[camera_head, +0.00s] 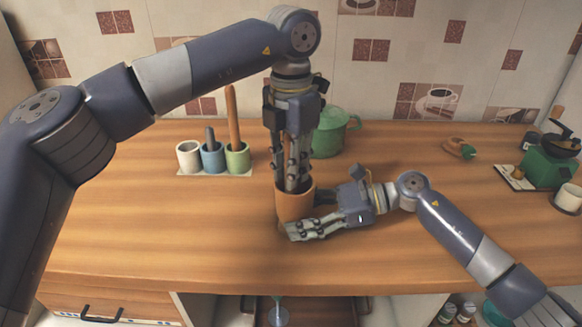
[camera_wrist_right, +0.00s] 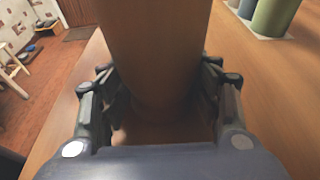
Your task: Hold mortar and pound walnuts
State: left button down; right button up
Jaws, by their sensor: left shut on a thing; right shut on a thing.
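The mortar (camera_head: 296,206) is a brown wooden cup standing upright near the middle of the counter. My right gripper (camera_head: 305,215) reaches it from the right, low down, and is shut around its side. In the right wrist view the mortar (camera_wrist_right: 155,50) fills the space between the fingers. My left gripper (camera_head: 296,185) points straight down over the mortar, with its fingertips at the mouth. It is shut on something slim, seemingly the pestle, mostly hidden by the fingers. The inside of the mortar and any walnuts are hidden.
Left of the mortar, a holder has white (camera_head: 189,155), blue (camera_head: 212,157) and green (camera_head: 237,158) cups with tools. A green pot (camera_head: 333,135) stands behind. A green grinder (camera_head: 549,160) and white cup (camera_head: 568,198) stand far right. The counter's left front is clear.

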pick_arm(q)
jog(key=shift+r, duration=0.85)
jog(key=shift+d, duration=0.1)
jog(key=shift+d+r, duration=0.3)
jog(key=shift+d, duration=0.4)
jog(key=shift+f, duration=0.2)
jog(key=shift+f, duration=1.15)
